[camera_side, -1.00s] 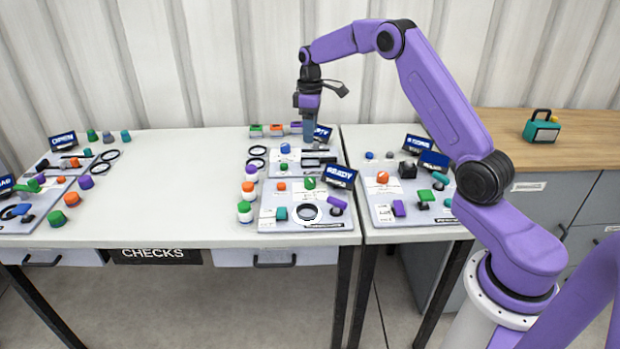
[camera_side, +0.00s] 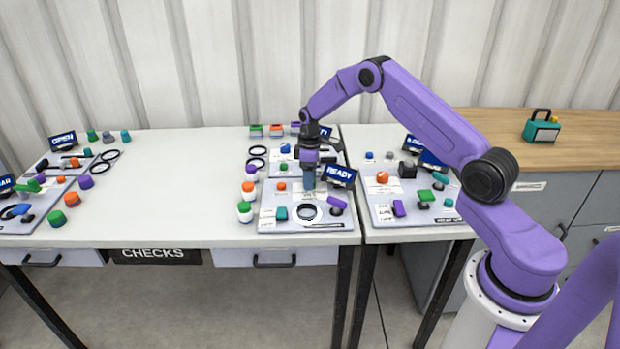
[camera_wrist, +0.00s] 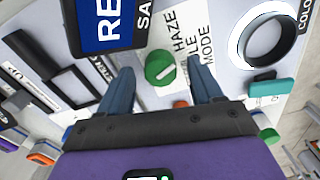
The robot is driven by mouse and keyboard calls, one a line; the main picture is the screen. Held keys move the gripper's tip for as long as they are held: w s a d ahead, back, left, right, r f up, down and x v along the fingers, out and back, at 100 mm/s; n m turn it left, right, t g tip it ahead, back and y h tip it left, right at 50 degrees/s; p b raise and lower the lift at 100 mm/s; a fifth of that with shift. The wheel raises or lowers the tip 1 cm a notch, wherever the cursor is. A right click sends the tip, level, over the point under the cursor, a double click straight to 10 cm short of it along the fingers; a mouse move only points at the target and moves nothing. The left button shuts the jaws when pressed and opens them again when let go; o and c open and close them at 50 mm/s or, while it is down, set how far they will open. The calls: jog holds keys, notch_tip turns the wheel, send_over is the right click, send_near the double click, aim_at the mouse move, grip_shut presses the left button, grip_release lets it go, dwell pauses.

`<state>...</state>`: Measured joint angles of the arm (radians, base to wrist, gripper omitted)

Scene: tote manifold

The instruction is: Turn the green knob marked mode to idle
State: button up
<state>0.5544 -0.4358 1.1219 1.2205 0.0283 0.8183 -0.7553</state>
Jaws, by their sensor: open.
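The green knob (camera_wrist: 160,67) is in the wrist view, round with a pale pointer line on its face. It sits beside a white label (camera_wrist: 185,45) on which HAZE, part of a word ending in LE, and MODE can be read. My gripper (camera_wrist: 162,80) is open, with one blue finger on each side of the knob and a gap to each. In the side view my gripper (camera_side: 308,186) points straight down over the front middle panel (camera_side: 268,222) and hides the knob. I cannot tell the fingertips' exact height over the panel.
A READY display (camera_side: 339,176) stands tilted close to the right of my gripper. A white ring dial (camera_side: 306,214), a teal block (camera_side: 281,213) and a purple lever (camera_side: 337,202) are on the same panel. Colored jars (camera_side: 246,211) stand left of it.

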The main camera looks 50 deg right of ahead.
jog(key=shift+f, duration=0.45)
jog(key=c, duration=1.1)
jog(key=shift+o, duration=0.2)
jog(key=shift+m, duration=2.1)
jog(key=o, duration=1.1)
jog(key=shift+c, duration=0.2)
notch_tip(320, 180, up, 18)
jog(key=shift+d+f, duration=0.25)
